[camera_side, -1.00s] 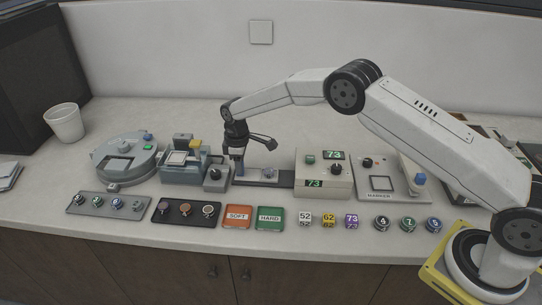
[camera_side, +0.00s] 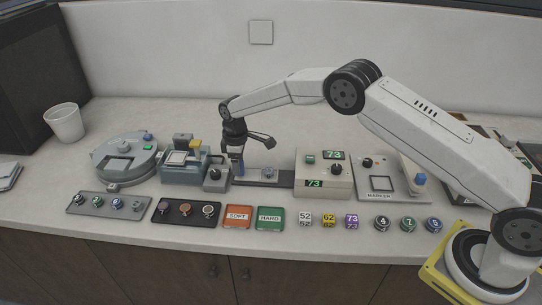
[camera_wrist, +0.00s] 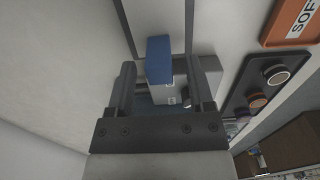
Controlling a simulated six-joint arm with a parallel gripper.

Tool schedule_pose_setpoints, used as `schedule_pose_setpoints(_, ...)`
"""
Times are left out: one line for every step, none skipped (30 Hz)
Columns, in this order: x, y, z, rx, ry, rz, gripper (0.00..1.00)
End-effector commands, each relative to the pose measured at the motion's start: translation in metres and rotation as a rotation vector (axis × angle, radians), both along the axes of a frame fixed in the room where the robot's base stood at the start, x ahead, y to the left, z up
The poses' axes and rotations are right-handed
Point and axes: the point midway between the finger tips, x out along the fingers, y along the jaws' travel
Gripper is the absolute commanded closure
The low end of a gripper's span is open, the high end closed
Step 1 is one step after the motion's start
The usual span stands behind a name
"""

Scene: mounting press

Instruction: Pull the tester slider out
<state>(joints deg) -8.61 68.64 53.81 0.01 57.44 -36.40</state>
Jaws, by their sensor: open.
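The tester (camera_side: 323,173) is a beige box with green "73" readouts. A dark slider rail (camera_side: 285,179) runs out from its left side, with a small round metal-topped piece (camera_side: 268,172) on it, outside the box. A blue upright block (camera_side: 241,166) stands at the rail's left end. My gripper (camera_side: 235,160) is right at this block, pointing down. In the wrist view, the blue block (camera_wrist: 159,60) shows between and beyond the two dark fingers of my gripper (camera_wrist: 160,85), which are open. Whether a finger touches it, I cannot tell.
A grey-blue press unit (camera_side: 185,166) with a dark knob block (camera_side: 215,178) stands close left of my gripper. Orange SOFT (camera_side: 238,216) and green HARD (camera_side: 270,217) pads lie in front. A marker station (camera_side: 393,180) stands right of the tester. The counter behind is clear.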

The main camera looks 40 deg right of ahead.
Motion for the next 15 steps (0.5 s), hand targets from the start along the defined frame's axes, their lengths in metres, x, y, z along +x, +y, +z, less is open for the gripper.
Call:
schedule_pose_setpoints(0.000, 0.000, 0.004, 0.000, -0.001, 0.000, 0.32)
schedule_pose_setpoints(0.000, 0.000, 0.007, 0.000, -0.001, 0.000, 0.32)
schedule_pose_setpoints(0.000, 0.000, 0.011, 0.000, -0.001, 0.000, 0.32)
schedule_pose_setpoints(0.000, 0.000, 0.014, 0.001, -0.002, 0.000, 0.32)
schedule_pose_setpoints(0.000, 0.000, 0.018, 0.001, -0.002, 0.000, 0.32)
schedule_pose_setpoints(0.000, 0.000, 0.023, 0.001, -0.002, 0.000, 0.32)
schedule_pose_setpoints(0.000, 0.000, 0.027, 0.001, -0.004, 0.000, 0.32)
schedule_pose_setpoints(0.001, 0.000, 0.031, 0.001, -0.004, 0.000, 0.32)
schedule_pose_setpoints(0.000, 0.000, 0.036, 0.001, -0.002, 0.000, 0.32)
schedule_pose_setpoints(0.000, 0.000, 0.040, 0.001, -0.002, 0.000, 0.32)
schedule_pose_setpoints(0.000, 0.000, 0.044, 0.001, -0.004, 0.000, 0.32)
schedule_pose_setpoints(0.000, 0.000, 0.049, 0.001, -0.004, 0.000, 0.32)
schedule_pose_setpoints(0.001, 0.000, 0.053, 0.001, -0.004, 0.000, 0.32)
schedule_pose_setpoints(0.001, 0.000, 0.056, 0.001, -0.004, 0.000, 0.32)
schedule_pose_setpoints(0.001, 0.000, 0.061, 0.001, -0.004, 0.000, 0.32)
